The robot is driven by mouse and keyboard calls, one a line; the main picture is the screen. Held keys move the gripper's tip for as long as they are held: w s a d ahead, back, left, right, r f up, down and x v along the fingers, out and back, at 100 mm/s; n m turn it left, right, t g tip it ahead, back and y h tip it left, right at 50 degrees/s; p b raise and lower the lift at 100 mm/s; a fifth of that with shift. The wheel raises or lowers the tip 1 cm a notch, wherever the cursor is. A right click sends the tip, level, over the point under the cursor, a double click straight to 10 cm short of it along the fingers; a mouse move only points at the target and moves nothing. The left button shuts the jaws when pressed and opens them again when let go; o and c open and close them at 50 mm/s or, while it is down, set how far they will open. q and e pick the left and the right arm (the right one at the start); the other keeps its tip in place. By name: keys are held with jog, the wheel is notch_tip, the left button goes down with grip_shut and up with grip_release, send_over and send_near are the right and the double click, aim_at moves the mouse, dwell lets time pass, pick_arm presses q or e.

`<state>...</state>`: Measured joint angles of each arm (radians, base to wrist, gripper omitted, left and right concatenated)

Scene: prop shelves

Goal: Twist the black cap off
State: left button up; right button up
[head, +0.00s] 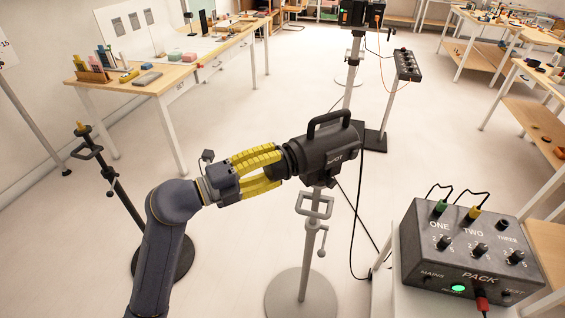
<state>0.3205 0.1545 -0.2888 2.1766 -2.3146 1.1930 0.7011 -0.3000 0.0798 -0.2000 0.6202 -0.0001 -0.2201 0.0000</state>
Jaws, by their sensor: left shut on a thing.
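A black camera-like device (335,155) with a top handle sits on a grey stand. Its round black cap (289,160) is at its left end, facing my arm. My left gripper (279,166), with yellow fingers, reaches in from the left and is shut on the cap, one finger above and one below. The fingers hide part of the cap. I cannot tell whether the cap is still seated against the device. My right gripper is not in view.
A grey control box (468,255) with knobs and plugged cables stands at the lower right. A slim black stand (115,185) is at the left. A workbench (150,85) with props is at the back left. Cables run on the floor right of the device.

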aim_at(265, 168)
pick_arm(q)
jog(key=shift+s+a, duration=0.1)
jog(key=shift+a, duration=0.1)
jog(key=shift+v, duration=1.05)
jog(key=shift+s+a, duration=0.1)
jog(key=shift+a, duration=0.1)
jog(key=shift+v, duration=1.8)
jog(key=m, duration=0.2)
jog(key=a+m, duration=0.1)
jog(key=m, duration=0.1)
jog(key=shift+s+m, duration=0.2)
jog(key=shift+m, duration=0.1)
jog(key=a+m, duration=0.1)
jog(key=m, duration=0.8)
jog(key=s+a+m, duration=0.1)
jog(key=m, duration=0.3)
jog(key=shift+s+a, duration=0.1)
jog(key=shift+a, duration=0.25)
